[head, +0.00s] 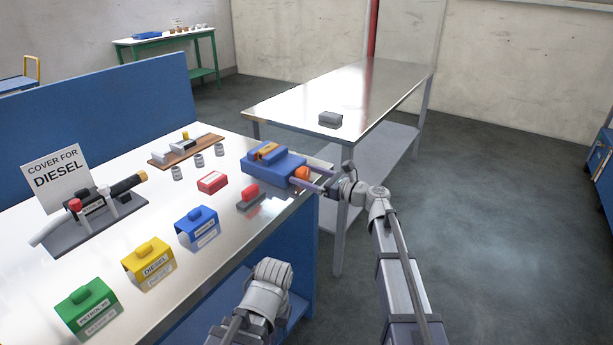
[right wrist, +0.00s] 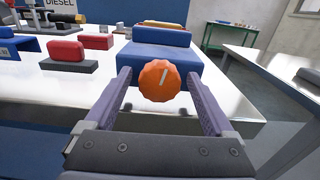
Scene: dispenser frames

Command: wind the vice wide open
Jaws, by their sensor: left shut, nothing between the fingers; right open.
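The blue vice (head: 284,168) sits at the right edge of the steel-topped bench, with a brown-orange piece (head: 265,151) on top. Its orange knob (head: 302,174) faces the edge; in the right wrist view the knob (right wrist: 159,82) has a pale line tilted slightly right of upright. My right gripper (head: 312,177) is open around the knob, one finger on each side. In its wrist view the fingers (right wrist: 159,75) show gaps to the knob. My left gripper (head: 272,272) is low in front of the bench, away from the vice, shut and empty; its fingertips are hard to make out.
Green (head: 87,304), yellow (head: 149,262) and blue (head: 197,228) covers stand along the bench front. A red block (head: 212,182) and a red-topped grey piece (head: 251,197) lie left of the vice. A second steel table (head: 370,85) holds a grey block (head: 330,119).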

